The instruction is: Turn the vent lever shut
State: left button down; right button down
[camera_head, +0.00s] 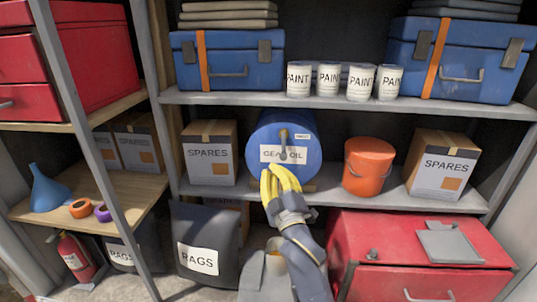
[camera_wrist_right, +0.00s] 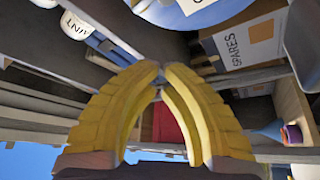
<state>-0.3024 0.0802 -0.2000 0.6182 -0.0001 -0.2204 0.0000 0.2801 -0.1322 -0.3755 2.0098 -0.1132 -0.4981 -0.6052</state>
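A blue drum (camera_head: 262,137) lies on its side on the middle shelf, its round end facing me with a white "GEAR OIL" label. A small dark grey-brown lever (camera_head: 284,146) stands on that end, roughly upright, beside a small white tag (camera_head: 302,136). My right gripper (camera_head: 278,170), with yellow fingers, is just below the lever, in front of the drum's lower edge. In the right wrist view its fingertips (camera_wrist_right: 161,72) nearly meet, with nothing visible between them. Part of the drum (camera_wrist_right: 190,14) shows above them; the lever does not show there. My left gripper is not in view.
On the same shelf, a spares box (camera_head: 209,170) stands left of the drum. An orange bucket (camera_head: 367,168) and another spares box (camera_head: 441,177) stand right. Paint cans (camera_head: 328,80) and blue cases (camera_head: 228,72) fill the shelf above. A red chest (camera_head: 400,275) sits below right.

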aim_at(283, 147)
jog(key=shift+w, duration=0.1)
jog(key=x, duration=1)
jog(key=shift+d+f, duration=1.45)
jog(key=shift+d, duration=0.05)
